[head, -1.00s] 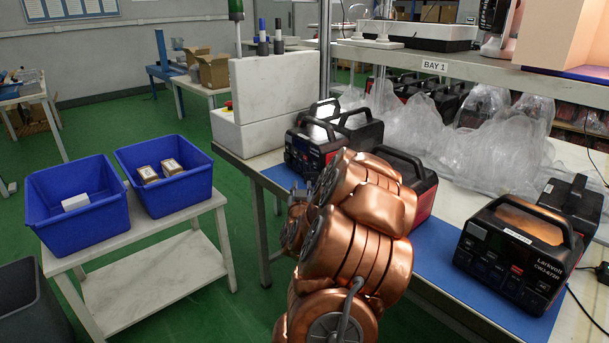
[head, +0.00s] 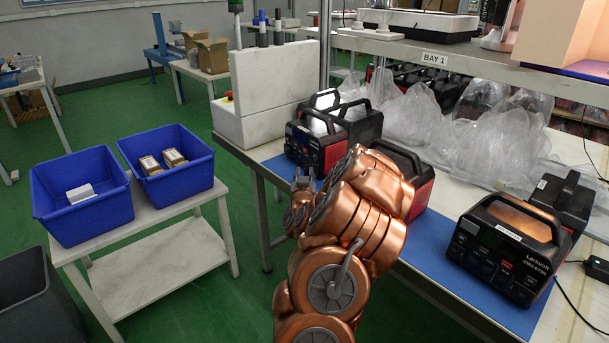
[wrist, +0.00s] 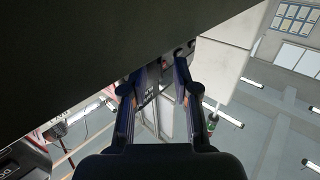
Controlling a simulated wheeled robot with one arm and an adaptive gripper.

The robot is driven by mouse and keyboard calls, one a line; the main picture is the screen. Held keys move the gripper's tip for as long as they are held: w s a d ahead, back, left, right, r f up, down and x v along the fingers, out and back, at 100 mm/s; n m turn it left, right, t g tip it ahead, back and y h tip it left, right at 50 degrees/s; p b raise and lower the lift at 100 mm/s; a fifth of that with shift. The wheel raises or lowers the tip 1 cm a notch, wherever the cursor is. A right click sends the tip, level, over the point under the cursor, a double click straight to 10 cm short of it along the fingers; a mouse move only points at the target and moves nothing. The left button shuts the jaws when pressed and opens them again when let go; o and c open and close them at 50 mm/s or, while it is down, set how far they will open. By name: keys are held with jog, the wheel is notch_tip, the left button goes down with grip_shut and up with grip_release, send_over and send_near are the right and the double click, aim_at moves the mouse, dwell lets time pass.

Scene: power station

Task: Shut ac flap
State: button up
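A black and red power station (head: 312,148) stands at the left end of the blue mat on the bench, with another (head: 408,165) partly behind my copper arm. A third power station (head: 508,245), labelled Larkvolt, stands at the right. I cannot make out an AC flap on any of them. My gripper (head: 303,183) is small and partly hidden by my arm, just below the front of the left power station. In the wrist view my gripper (wrist: 167,78) has its two fingers apart with nothing seen between them. A large dark surface (wrist: 90,45) fills the upper left there, close to the fingers.
A white box-like block (head: 268,88) stands at the bench's left end. A shelf marked BAY 1 (head: 470,62) and clear plastic wrap (head: 470,135) lie behind. Blue bins (head: 82,225) sit on a low table (head: 165,255) at left. Green floor is free between table and bench.

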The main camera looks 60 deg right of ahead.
aim_at(311, 163)
jog(key=shift+c, duration=0.4)
grip_shut()
